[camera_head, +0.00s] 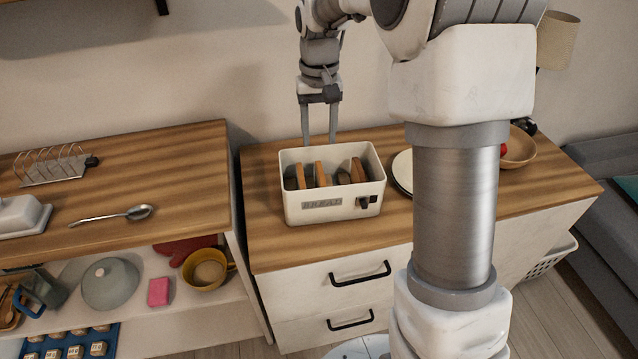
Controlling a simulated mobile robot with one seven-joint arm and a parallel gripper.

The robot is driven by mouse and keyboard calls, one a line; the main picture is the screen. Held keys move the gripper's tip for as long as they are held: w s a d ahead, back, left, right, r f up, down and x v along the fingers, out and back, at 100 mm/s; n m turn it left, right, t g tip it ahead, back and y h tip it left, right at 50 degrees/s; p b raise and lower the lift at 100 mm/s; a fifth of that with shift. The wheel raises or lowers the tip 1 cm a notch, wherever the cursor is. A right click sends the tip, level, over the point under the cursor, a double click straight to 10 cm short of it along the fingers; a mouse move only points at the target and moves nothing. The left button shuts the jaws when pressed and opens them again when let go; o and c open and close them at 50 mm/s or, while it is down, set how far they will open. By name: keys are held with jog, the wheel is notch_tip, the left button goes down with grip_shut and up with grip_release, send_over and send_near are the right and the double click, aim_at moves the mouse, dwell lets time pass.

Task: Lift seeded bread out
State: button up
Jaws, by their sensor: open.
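I cannot tell from here which slice is the seeded bread. My gripper (320,139) points down, open and empty, by the back rim of the box, above and behind the left and middle slices. Its fingers appear apart from the bread.
White plates (402,168) lie right of the box, partly hidden by my arm. A wooden bowl (518,148) stands further right. On the left counter are a toast rack (50,166), a spoon (115,214) and a butter dish (20,214). A gap separates the counters.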

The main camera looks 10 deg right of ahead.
aim_at(319, 170)
notch_tip(319, 170, down, 9)
jog(key=shift+r+b, duration=0.1)
jog(key=shift+b, duration=0.65)
jog(key=shift+s+d+f+b, duration=0.1)
jog(key=shift+f+b, duration=0.2)
jog(key=shift+f, duration=1.05)
jog(key=shift+s+d+f+b, duration=0.1)
jog(key=shift+f+b, duration=0.2)
jog(key=shift+f, duration=1)
grip_shut()
